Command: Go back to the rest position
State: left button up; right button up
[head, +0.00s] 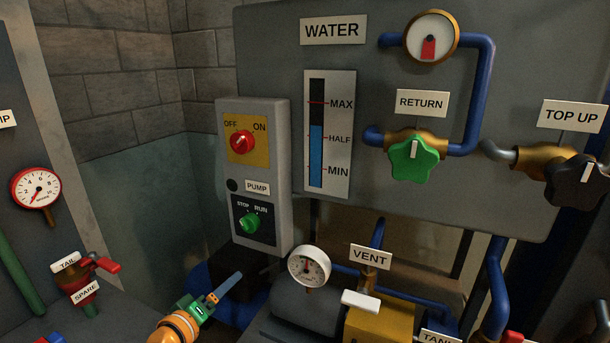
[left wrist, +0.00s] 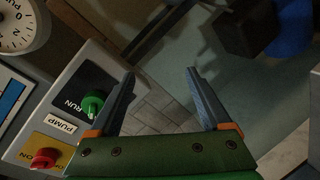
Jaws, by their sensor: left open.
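My left gripper (head: 228,287) comes in from the bottom left of the head view, in front of and below the pump control box (head: 282,150). In the left wrist view its two fingers (left wrist: 160,95) stand apart with nothing between them. The box shows on the left of that view, its green STOP/RUN knob (left wrist: 93,103) close beside one finger in the picture; I cannot tell if they touch. In the head view the green knob (head: 249,223) and the red OFF/ON knob (head: 242,142) are clear of the gripper. My right gripper is not in view.
A grey panel (head: 270,60) carries a water level gauge (head: 316,140), a green RETURN valve (head: 412,160) and a black TOP UP valve (head: 577,182). A dial gauge (head: 309,266) and VENT valve (head: 360,301) stand right of my gripper. Red-handled valves (head: 107,265) are at left.

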pick_arm(q)
jog(key=s+f+m+g+y, duration=0.15)
jog(key=s+f, duration=0.25)
jog(key=f, duration=0.5)
jog(key=s+f+g, duration=0.3)
jog(key=s+f, duration=0.2)
jog(key=f, duration=0.3)
jog(key=s+f+m+g+y, duration=0.15)
jog(key=s+f, duration=0.25)
jog(key=f, duration=0.5)
jog(key=s+d+f+m+g, duration=0.1)
jog(key=s+f, duration=0.4)
jog(key=s, duration=0.5)
jog(key=s+d+f+m+g, duration=0.1)
jog(key=s+f+m+g, duration=0.3)
jog(key=s, duration=0.7)
jog(key=s+f+m+g, duration=0.2)
jog(key=s+f, duration=0.4)
jog(key=s, duration=0.5)
jog(key=shift+s+d+f+g+y, duration=0.2)
jog(key=shift+s+d+g+y, duration=0.1)
jog(key=shift+d+g, duration=0.1)
jog(key=shift+w, duration=0.1)
